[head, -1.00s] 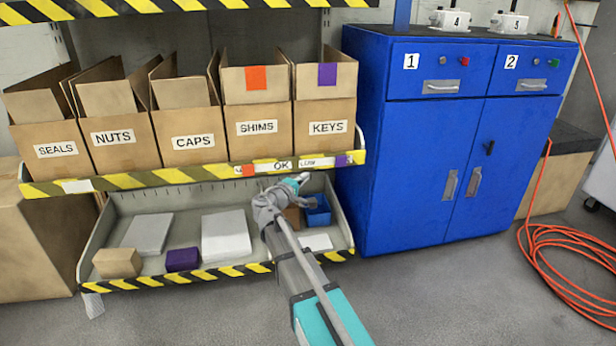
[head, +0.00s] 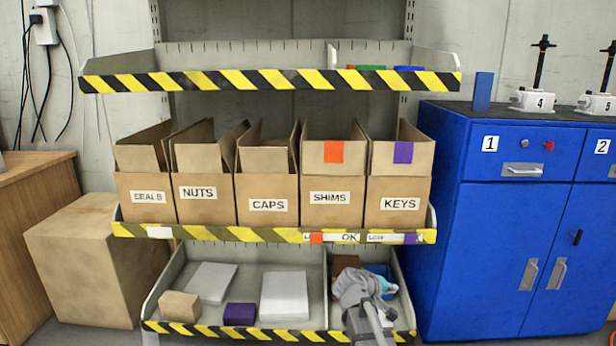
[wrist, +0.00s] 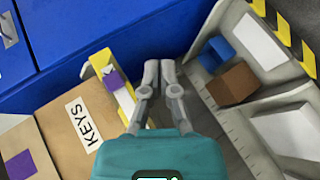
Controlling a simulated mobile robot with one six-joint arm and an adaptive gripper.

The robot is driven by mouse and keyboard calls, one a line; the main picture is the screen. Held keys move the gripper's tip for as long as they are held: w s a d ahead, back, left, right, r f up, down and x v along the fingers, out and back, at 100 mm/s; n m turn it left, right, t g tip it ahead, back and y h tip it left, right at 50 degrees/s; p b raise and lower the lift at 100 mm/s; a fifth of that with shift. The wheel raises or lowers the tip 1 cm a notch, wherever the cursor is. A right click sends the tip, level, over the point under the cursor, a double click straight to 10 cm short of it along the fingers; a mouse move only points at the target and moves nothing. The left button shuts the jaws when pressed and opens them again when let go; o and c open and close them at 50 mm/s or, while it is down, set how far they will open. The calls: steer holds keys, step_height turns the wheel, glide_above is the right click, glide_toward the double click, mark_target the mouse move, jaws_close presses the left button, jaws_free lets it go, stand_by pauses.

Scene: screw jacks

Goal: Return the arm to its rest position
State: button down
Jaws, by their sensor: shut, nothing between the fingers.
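My gripper (head: 388,287) is at the right part of the lower shelf tray in the head view, small and partly hidden by my own arm. In the wrist view my gripper (wrist: 159,70) shows its two grey fingers close together, with nothing held between them. The fingers are in front of the shelf edge, between the KEYS box (wrist: 75,120) and the lower tray.
A blue cabinet (head: 500,240) stands close on the right. Labelled cardboard boxes fill the middle shelf (head: 190,232), above my gripper. The lower tray (head: 250,330) also holds a purple block (head: 240,313) and grey slabs. An upper shelf (head: 270,82) hangs above.

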steer(key=s+a+f+m+g+y+p, duration=0.1)
steer(key=s+a+m+g+y+p, duration=0.25)
steer(key=s, duration=0.65)
steer(key=s+a+f+g+y+p, duration=0.1)
steer(key=s+a+g+y+p, duration=0.25)
steer(key=s+y, duration=0.5)
step_height(320, 180, up, 37)
steer(key=s+h+p, duration=0.1)
steer(key=p, duration=3.5)
steer(key=shift+a+f+t+h+p, duration=0.2)
steer(key=shift+t+h+p, duration=0.1)
steer(key=shift+t+p, duration=0.1)
